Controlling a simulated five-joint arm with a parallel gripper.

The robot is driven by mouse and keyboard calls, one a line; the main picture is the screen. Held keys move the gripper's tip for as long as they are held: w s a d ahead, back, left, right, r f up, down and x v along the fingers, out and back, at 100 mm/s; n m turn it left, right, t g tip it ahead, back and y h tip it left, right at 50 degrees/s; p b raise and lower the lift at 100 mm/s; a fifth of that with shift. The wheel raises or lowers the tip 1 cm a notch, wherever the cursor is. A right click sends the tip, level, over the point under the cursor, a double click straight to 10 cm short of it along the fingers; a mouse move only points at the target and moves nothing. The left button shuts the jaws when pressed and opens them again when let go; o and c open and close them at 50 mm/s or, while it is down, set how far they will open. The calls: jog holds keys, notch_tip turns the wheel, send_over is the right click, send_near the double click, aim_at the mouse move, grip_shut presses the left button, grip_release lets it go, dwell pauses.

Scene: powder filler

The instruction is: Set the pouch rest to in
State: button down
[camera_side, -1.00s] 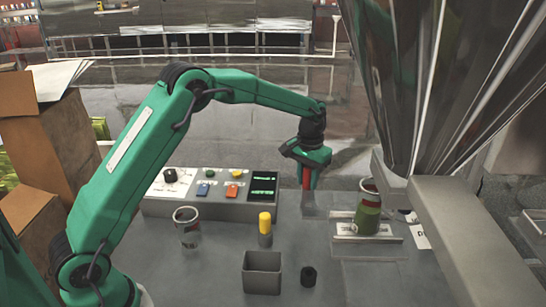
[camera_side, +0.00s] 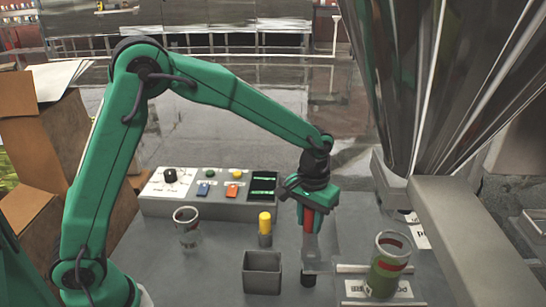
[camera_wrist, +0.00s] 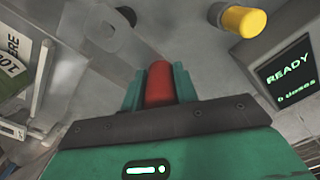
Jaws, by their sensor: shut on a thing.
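The pouch rest (camera_side: 405,289), a pale railed slide with a printed label, is at the lower right of the side view. A clear pouch with green and red on it (camera_side: 388,270) stands upright on it. My gripper (camera_side: 309,215) is shut on a red handle (camera_wrist: 159,84), upright between the jaws in the wrist view. A see-through piece below the handle reaches towards the rest. The rest's rail (camera_wrist: 41,90) and part of the green pouch (camera_wrist: 12,82) show at the left of the wrist view.
The shiny hopper (camera_side: 420,80) and a grey beam (camera_side: 460,225) stand at the right. A yellow-topped post (camera_side: 265,222), an open grey bin (camera_side: 262,273), a clear cup (camera_side: 187,226) and the control panel (camera_side: 215,205) are left of my gripper. A black cylinder (camera_wrist: 127,14) is close.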

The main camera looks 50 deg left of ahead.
jog(key=shift+s+d, duration=0.2)
jog(key=shift+d, duration=0.05)
jog(key=c, duration=1.1)
grip_release()
jog(key=shift+a, duration=0.1)
jog(key=shift+r, duration=0.15)
jog(key=shift+r, duration=3.75)
